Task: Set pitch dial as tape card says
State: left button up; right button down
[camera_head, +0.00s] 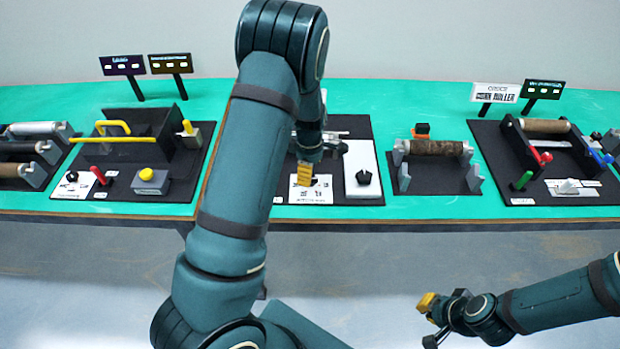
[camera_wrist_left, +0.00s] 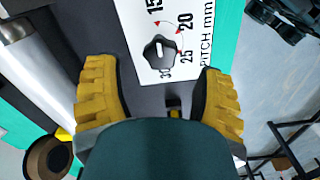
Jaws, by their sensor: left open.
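The pitch dial is a black knob (camera_head: 363,177) on a white plate (camera_head: 364,158) at mid-bench. In the left wrist view the dial (camera_wrist_left: 160,51) has a white mark and sits among the numbers 15, 20, 25 and 30, beside the words PITCH mm. Its exact setting is unclear. My left gripper (camera_wrist_left: 156,70) is open, with the dial ahead between its yellow fingers, apart from them. In the head view my left gripper (camera_head: 305,174) is just left of the plate. A white printed card (camera_head: 310,192) lies below it, too small to read. My right gripper (camera_head: 429,322) is open and empty, off the bench.
A board with a brown roller (camera_head: 435,147) stands right of the dial. To the left is one with a yellow bar (camera_head: 127,139). Signs (camera_head: 497,92) stand behind.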

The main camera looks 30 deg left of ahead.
pick_arm(q)
jog(key=shift+f, duration=1.65)
jog(key=c, duration=1.2)
